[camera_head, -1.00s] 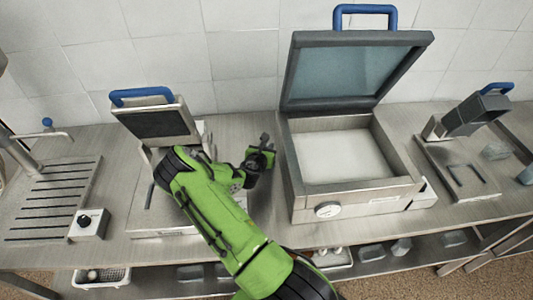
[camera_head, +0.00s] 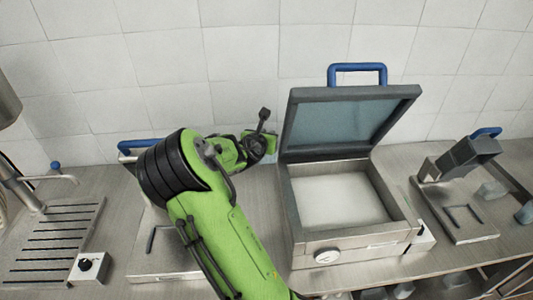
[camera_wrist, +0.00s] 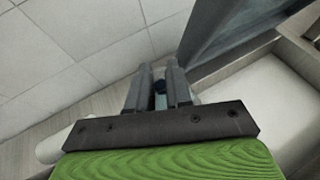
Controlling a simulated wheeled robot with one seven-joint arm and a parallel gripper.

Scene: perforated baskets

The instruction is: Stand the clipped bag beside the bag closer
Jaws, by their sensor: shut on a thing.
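I cannot tell surely which machine is the bag closer. A blue-handled device (camera_head: 140,146) at the left is mostly behind my arm.
The box's raised lid (camera_head: 345,125) stands close to the right of my gripper. A small dark-headed machine (camera_head: 465,165) is at the far right. A slotted drain plate (camera_head: 55,235) and a knob box (camera_head: 88,268) lie at the left. A pale rounded thing (camera_wrist: 60,142) shows in the wrist view.

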